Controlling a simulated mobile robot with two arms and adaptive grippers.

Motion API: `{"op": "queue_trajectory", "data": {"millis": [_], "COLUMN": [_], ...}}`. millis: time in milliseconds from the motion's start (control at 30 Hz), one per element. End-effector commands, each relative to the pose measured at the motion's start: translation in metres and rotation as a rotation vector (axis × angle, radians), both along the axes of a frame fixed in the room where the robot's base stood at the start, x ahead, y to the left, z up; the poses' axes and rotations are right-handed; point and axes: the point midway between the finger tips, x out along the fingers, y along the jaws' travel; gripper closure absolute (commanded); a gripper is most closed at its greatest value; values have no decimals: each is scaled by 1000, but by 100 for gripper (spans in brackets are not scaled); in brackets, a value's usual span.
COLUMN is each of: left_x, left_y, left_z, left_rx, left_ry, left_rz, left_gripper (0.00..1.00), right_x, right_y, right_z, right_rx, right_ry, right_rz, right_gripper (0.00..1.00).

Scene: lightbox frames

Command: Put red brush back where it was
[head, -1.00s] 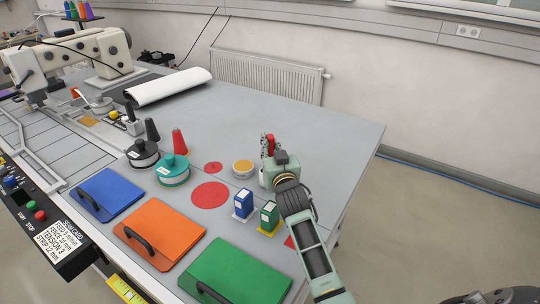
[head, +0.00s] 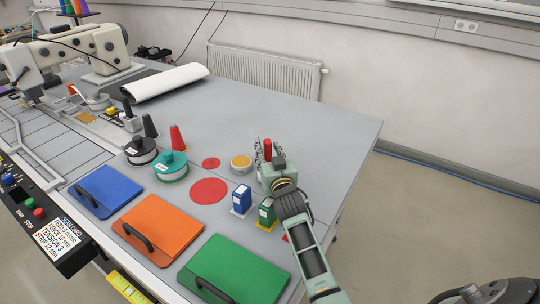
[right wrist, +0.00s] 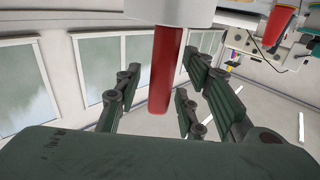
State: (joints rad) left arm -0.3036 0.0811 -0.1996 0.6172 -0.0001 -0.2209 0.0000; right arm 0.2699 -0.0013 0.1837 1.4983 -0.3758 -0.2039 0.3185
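The red brush's handle (head: 267,150) stands upright near the right side of the table. In the right wrist view, which is upside down, the red handle (right wrist: 166,70) meets a white round object (right wrist: 185,12), perhaps a pot; the brush's other end is hidden. My right gripper (head: 270,152) is around the handle, with its fingers apart on both sides. The right wrist view shows a gap between the handle and the left fingers; contact on the right is hard to judge. My left gripper is out of view.
An orange-topped tin (head: 241,162), a blue box (head: 241,199) and a green box (head: 266,213) stand close to my right gripper. Flat red discs (head: 209,191) mark the table (head: 300,120). Spools and a red cone (head: 177,138) are farther left.

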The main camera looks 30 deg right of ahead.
Motion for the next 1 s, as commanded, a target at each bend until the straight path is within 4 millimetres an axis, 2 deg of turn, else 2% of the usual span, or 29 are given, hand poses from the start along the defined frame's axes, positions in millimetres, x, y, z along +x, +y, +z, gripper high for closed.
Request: {"op": "queue_trajectory", "data": {"millis": [167, 500, 633, 800, 1000], "left_x": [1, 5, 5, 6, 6], "left_y": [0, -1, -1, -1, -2], "left_z": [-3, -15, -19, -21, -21], "left_rx": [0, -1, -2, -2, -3], "left_ry": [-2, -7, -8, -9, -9], "left_rz": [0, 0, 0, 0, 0], "left_gripper": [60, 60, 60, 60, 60], "right_x": [-16, -79, -99, -112, -116], "right_y": [5, 21, 26, 29, 30], "right_z": [-2, -3, -3, -1, 0], "right_rx": [0, 0, 1, 1, 0], "right_ry": [1, 1, 2, 0, 0], "right_rz": [1, 1, 1, 1, 1], "right_gripper": [64, 64, 64, 64, 64]}}
